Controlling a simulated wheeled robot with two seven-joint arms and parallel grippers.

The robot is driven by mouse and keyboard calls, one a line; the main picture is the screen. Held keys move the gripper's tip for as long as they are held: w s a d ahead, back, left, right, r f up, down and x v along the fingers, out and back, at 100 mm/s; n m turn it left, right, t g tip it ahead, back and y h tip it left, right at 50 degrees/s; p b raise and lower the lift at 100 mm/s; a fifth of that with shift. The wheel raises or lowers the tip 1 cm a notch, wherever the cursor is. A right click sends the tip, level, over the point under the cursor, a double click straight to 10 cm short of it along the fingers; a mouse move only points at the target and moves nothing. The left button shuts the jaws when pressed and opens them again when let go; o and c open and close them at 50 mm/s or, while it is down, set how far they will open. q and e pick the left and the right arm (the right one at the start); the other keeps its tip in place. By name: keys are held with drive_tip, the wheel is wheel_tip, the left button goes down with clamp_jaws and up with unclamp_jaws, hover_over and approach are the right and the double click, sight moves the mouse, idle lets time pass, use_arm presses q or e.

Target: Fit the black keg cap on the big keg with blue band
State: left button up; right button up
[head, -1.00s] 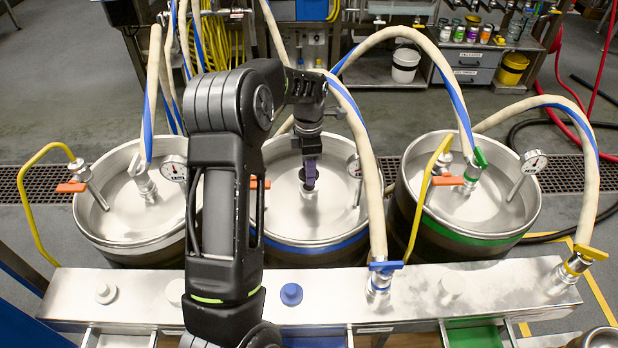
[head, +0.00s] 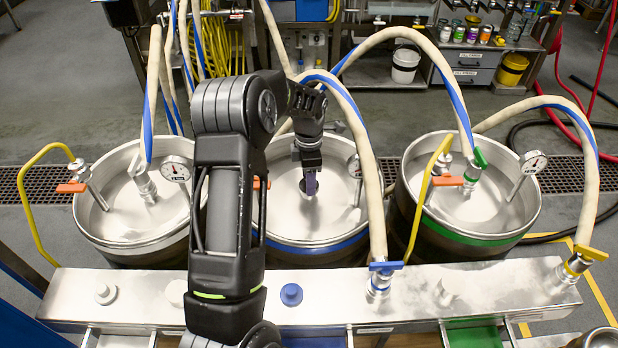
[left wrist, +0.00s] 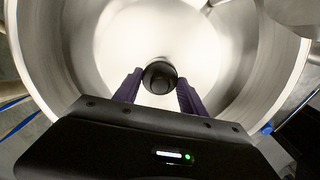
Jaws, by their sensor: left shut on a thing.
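The big keg with the blue band (head: 340,244) stands in the middle of the row, its neck (head: 309,207) rising from the centre of its lid. My left gripper (head: 310,184) is upright over that neck, purple fingers pointing down. In the left wrist view the gripper (left wrist: 160,80) is shut on the round black keg cap (left wrist: 160,77), which lies over the middle of the keg's bright lid (left wrist: 112,40). The cap hides the neck there, and I cannot tell whether the two touch. My right gripper is not in view.
A plain keg (head: 125,220) stands to the left and a green-band keg (head: 470,238) to the right. A beige hose (head: 372,190) arches close to the right of my gripper. A gauge (head: 355,168) stands on the middle keg. A steel bench (head: 420,292) with a blue cap (head: 291,294) runs in front.

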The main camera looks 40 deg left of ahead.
use_arm(q)
drive_tip(key=o, duration=1.3)
wheel_tip(320, 180, up, 12)
drive_tip(key=shift+r, duration=0.15)
idle(0.4)
